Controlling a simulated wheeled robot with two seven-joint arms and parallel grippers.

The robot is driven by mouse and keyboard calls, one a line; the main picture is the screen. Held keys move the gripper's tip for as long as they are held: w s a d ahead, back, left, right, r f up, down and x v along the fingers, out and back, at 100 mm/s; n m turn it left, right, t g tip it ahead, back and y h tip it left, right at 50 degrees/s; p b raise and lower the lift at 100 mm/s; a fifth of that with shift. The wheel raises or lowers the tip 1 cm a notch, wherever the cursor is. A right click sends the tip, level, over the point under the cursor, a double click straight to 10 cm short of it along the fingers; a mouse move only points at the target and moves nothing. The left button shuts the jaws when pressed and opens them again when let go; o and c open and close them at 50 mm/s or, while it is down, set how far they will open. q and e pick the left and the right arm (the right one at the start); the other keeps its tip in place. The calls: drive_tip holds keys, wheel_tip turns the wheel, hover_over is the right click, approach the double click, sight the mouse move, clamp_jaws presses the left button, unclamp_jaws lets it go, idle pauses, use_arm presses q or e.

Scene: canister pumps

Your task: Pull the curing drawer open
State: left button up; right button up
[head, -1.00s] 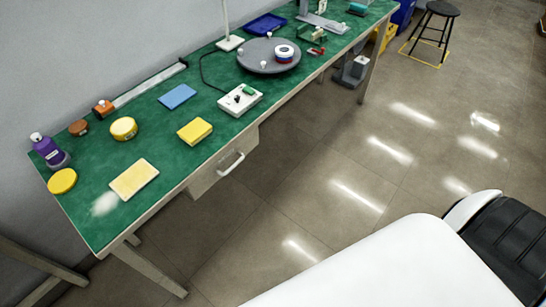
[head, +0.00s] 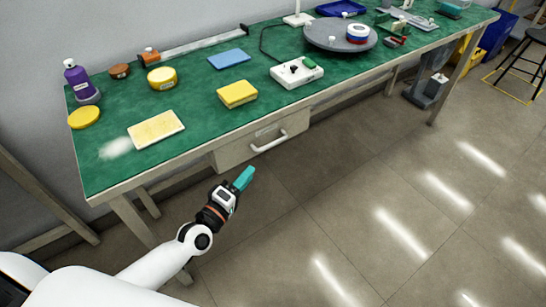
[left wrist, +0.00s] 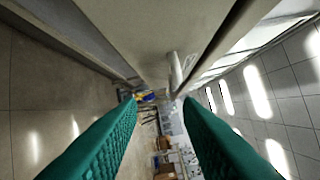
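The curing drawer (head: 232,156) is a pale box under the front edge of the green workbench, and it looks shut. Its white bar handle (head: 270,145) sticks out from the front. My left gripper (head: 245,177) is below and left of the handle in the head view, apart from it, with teal fingers pointing up and right. In the left wrist view the two teal fingers (left wrist: 160,115) are spread apart with nothing between them. The handle (left wrist: 176,72) shows ahead, just above the gap between the fingertips, under a pale panel. My right gripper is not in view.
The green bench top (head: 200,115) holds a yellow sponge-like block (head: 238,94), a cream pad (head: 156,128), a white control box (head: 297,72) and a grey turntable (head: 340,36). A bench leg (head: 135,220) stands near my left arm. The floor before the drawer is clear.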

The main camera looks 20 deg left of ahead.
sight(272, 144)
use_arm(q)
drive_tip(key=shift+n, duration=0.4)
drive_tip(key=x, duration=0.4)
drive_tip(key=r+x, duration=0.1)
drive_tip(key=x, duration=0.3)
drive_tip(key=r+x, duration=0.1)
drive_tip(key=x, duration=0.3)
drive_tip(key=shift+d+r, duration=0.15)
drive_tip(key=shift+d, duration=0.05)
clamp_jaws()
